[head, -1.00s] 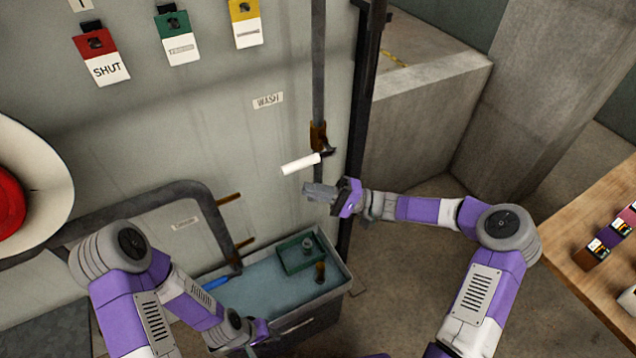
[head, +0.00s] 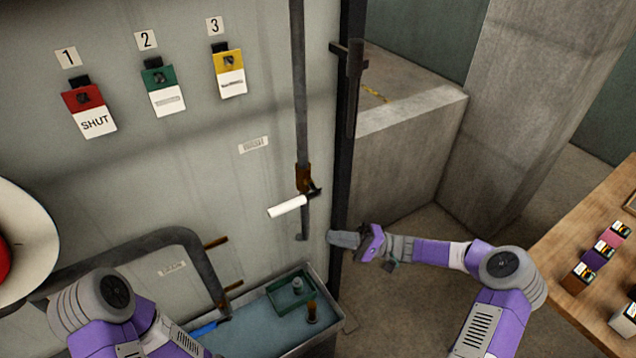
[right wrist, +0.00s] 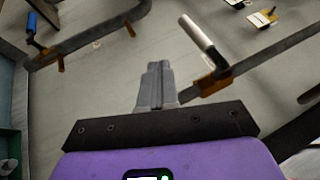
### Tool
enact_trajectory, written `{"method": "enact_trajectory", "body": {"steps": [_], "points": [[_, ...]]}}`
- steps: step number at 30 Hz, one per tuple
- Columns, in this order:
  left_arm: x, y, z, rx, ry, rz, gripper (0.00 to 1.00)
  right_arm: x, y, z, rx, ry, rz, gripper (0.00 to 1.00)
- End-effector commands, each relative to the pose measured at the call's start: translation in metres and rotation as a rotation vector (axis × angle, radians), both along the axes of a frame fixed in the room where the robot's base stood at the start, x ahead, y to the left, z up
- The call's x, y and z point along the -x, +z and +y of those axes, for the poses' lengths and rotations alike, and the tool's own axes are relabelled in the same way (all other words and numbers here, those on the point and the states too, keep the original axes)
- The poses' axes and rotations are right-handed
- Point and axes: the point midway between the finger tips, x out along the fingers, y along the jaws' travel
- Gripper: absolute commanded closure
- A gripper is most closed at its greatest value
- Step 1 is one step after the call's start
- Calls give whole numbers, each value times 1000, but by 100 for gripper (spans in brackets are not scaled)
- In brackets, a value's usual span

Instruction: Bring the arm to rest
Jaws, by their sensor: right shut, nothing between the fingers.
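My right gripper (head: 343,240) is shut and empty. In the head view it is just right of the pipe's lower end, below and right of the white handle (head: 287,207), and apart from it. In the right wrist view the closed fingers (right wrist: 155,85) point toward the grey wall panel, with the white handle (right wrist: 199,36) ahead and to the right. My left arm (head: 104,310) shows at the lower left of the head view. Its gripper is out of the frame.
A water-filled trough (head: 260,318) with a green tray (head: 292,293) stands below the panel. A bent grey pipe rail (head: 150,242) is at left. Red, green and yellow tags (head: 229,73) hang on the panel. A wooden table (head: 575,225) with small boxes is at right. Open floor lies between.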

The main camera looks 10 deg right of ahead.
Motion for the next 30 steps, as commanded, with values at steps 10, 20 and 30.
{"method": "enact_trajectory", "body": {"steps": [10, 20, 30], "points": [[0, 0, 0, 0, 0, 0, 63, 21, -52, 48, 184, 96, 155, 100], [0, 0, 0, 0, 0, 0, 63, 144, -224, 109, 941, 269, 450, 100], [0, 0, 0, 0, 0, 0, 63, 212, -289, 75, 1460, 147, 290, 100]]}}
